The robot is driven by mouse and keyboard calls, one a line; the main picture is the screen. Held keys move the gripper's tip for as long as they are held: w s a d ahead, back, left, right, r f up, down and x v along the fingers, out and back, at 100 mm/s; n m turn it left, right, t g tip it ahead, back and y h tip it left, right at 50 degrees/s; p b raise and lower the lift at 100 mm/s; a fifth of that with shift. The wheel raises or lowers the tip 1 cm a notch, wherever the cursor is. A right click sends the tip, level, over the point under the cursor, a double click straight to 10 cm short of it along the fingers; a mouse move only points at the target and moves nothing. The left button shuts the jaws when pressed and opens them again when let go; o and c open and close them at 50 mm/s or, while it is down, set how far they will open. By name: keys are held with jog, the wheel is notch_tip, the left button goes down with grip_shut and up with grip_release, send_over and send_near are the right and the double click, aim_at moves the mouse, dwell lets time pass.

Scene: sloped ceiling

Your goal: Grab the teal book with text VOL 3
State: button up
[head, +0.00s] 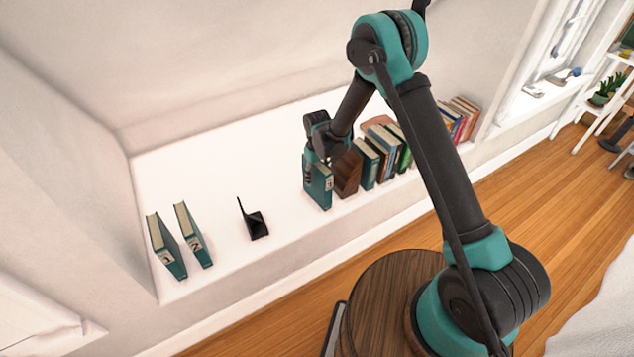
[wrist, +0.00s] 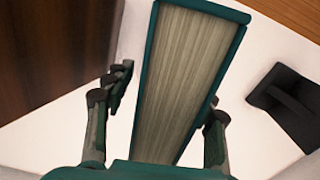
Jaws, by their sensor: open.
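A teal book (head: 319,190) stands upright on the white ledge, next to a brown wooden bookend. A mark shows on its spine, too small to read surely. My gripper (head: 318,160) is at its top, partly hiding it. In the wrist view my gripper (wrist: 163,112) is open, with one finger on each side of the same book (wrist: 188,65), whose pale page edges face the camera. A gap shows at the left finger; the right finger is close to the cover, and I cannot tell if it touches.
Two teal books, one outer (head: 166,248) and one inner (head: 194,236), stand at the left. A black bookend (head: 255,224) stands between them and my gripper. The wooden bookend (head: 347,174) and several books (head: 367,165) are close on the right. The ledge behind is clear.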

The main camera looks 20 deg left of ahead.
jog(key=shift+f, duration=0.45)
grip_shut()
